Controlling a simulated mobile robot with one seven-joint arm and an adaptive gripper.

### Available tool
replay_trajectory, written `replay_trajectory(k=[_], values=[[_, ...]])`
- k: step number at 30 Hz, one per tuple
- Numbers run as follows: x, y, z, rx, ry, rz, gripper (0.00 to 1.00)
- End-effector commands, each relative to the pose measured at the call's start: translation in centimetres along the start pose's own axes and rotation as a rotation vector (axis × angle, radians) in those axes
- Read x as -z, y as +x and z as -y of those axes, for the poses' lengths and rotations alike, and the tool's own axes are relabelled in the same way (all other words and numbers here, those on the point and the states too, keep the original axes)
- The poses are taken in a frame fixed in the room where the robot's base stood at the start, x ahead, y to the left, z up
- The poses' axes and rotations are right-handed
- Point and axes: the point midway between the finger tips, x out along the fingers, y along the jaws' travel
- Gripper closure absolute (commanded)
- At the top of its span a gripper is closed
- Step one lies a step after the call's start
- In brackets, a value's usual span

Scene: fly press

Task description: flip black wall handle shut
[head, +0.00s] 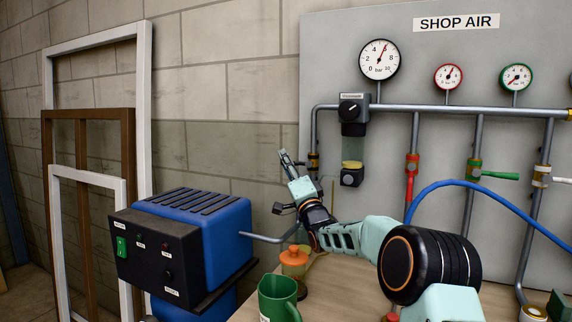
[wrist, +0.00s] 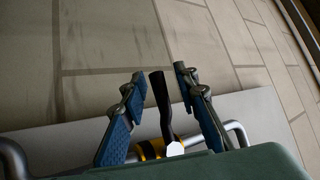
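The black wall handle (wrist: 160,95) shows in the wrist view as a dark lever rising from a yellow-collared valve (wrist: 152,149) on a grey pipe. In the head view this valve (head: 313,162) sits on the leftmost pipe of the grey panel, and its handle is small there and hard to make out beside my fingers. My gripper (wrist: 161,76) is open, with one finger on each side of the handle; a gap shows on both sides. In the head view my gripper (head: 286,157) is at the panel's left edge, its fingers pointing up and left.
Valves with a red handle (head: 409,190) hanging down, a green handle (head: 500,176) and a white handle (head: 562,181) pointing right are farther right. A blue hose (head: 470,184) arcs across the panel. A blue machine (head: 205,235), an orange-lidded container (head: 293,262) and a green mug (head: 279,297) are below.

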Motion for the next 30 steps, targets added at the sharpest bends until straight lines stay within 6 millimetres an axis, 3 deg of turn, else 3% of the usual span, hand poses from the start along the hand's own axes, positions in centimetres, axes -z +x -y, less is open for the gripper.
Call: replay_trajectory(k=[8, 14, 30], values=[[0.0, -0.1, 0.0, -0.001, -0.001, 0.001, 0.72], [0.0, -1.5, -0.1, -0.002, -0.001, 0.002, 0.72], [0.0, -9.8, -0.1, -0.003, -0.002, 0.001, 0.72]])
